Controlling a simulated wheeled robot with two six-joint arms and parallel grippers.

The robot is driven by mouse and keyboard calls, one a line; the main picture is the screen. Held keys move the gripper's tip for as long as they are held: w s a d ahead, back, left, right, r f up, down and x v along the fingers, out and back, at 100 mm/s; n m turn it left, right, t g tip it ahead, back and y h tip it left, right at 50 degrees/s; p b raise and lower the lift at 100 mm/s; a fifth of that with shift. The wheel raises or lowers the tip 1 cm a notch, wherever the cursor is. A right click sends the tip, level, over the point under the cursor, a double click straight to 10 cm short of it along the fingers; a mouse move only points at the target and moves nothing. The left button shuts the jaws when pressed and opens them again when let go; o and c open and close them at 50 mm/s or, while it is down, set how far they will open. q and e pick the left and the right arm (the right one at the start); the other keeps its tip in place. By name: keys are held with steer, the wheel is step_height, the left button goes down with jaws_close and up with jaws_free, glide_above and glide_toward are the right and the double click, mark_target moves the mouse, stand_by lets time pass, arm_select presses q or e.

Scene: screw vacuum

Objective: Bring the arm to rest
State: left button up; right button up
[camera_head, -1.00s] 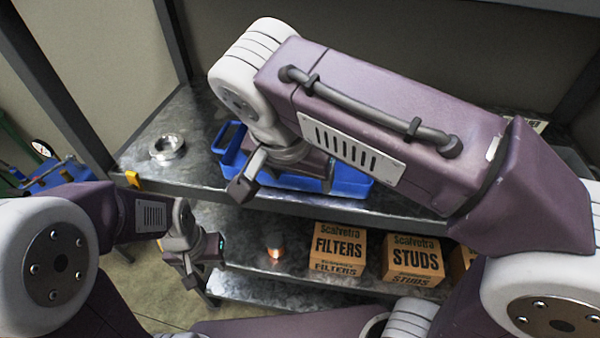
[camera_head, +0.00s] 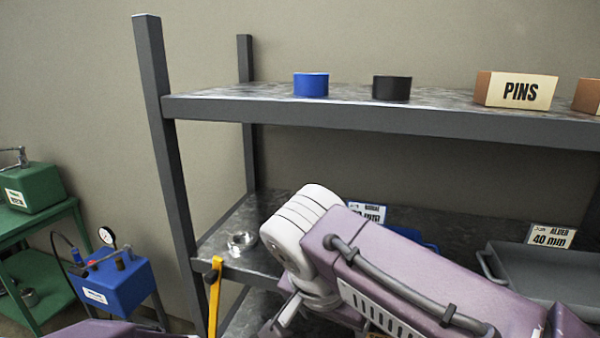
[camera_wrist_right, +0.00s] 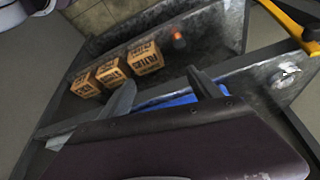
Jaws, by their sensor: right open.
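My right arm reaches in from the lower right in the head view. Its gripper (camera_head: 282,318) is low in the picture, in front of the middle shelf (camera_head: 225,258) and partly cut off by the bottom edge. In the right wrist view the two fingers of the gripper (camera_wrist_right: 162,82) stand well apart with nothing between them. A blue bin (camera_head: 412,238) shows only in part behind my right arm; a strip of it (camera_wrist_right: 165,101) also shows beyond the fingers in the wrist view. My left gripper is out of view.
A metal ring (camera_head: 241,241) lies on the middle shelf near a yellow bar (camera_head: 214,290). The top shelf holds blue (camera_head: 311,85) and black (camera_head: 391,88) cylinders and a PINS box (camera_head: 516,91). A grey bin (camera_head: 545,270) is right. Boxes (camera_wrist_right: 145,57) sit on the lower shelf.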

steer(key=d+f+m+g+h+p, duration=0.1)
steer(key=d+f+m+g+p, duration=0.1)
steer(key=d+f, duration=0.3)
steer(key=d+f+m+g+p, duration=0.1)
steer(key=d+f+g+p, duration=0.1)
steer(key=d, duration=0.6)
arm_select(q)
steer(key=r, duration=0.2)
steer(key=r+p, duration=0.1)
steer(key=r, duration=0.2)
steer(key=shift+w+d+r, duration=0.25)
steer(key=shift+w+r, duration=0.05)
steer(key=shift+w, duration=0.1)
arm_select(e)
step_height(320, 180, down, 14)
steer(key=s+n+t+y, duration=0.1)
steer(key=s+n+y, duration=0.1)
steer(key=n, duration=0.6)
steer(key=shift+d+y, duration=0.2)
steer(key=shift+y, duration=0.5)
steer(key=shift+f, duration=0.1)
